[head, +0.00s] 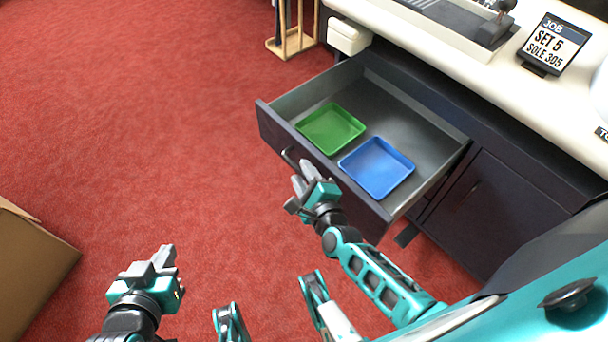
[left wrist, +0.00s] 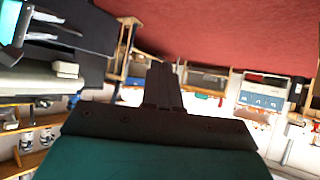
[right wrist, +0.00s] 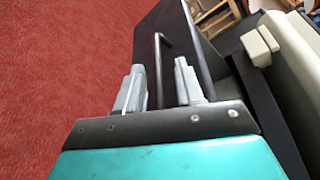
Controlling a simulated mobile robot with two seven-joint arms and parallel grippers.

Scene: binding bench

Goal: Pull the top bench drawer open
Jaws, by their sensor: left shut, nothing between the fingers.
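The top bench drawer (head: 300,148) stands well out from the dark bench, its inside showing. Its bar handle (head: 288,157) is on the front panel; in the right wrist view the handle (right wrist: 158,60) runs down between the two fingers. My right gripper (head: 303,180) is at the drawer front by the handle, its fingers (right wrist: 160,88) apart on either side of the bar; I cannot tell whether either touches it. My left gripper (head: 166,257) is shut and empty over the carpet, away from the drawer; its closed fingers show in the left wrist view (left wrist: 162,85).
A green tray (head: 331,128) and a blue tray (head: 377,167) lie in the drawer. A cupboard door (head: 480,205) is beside it. The pale benchtop (head: 450,50) carries a job sign (head: 549,45). A cardboard box (head: 30,265) stands at left. Red carpet between is clear.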

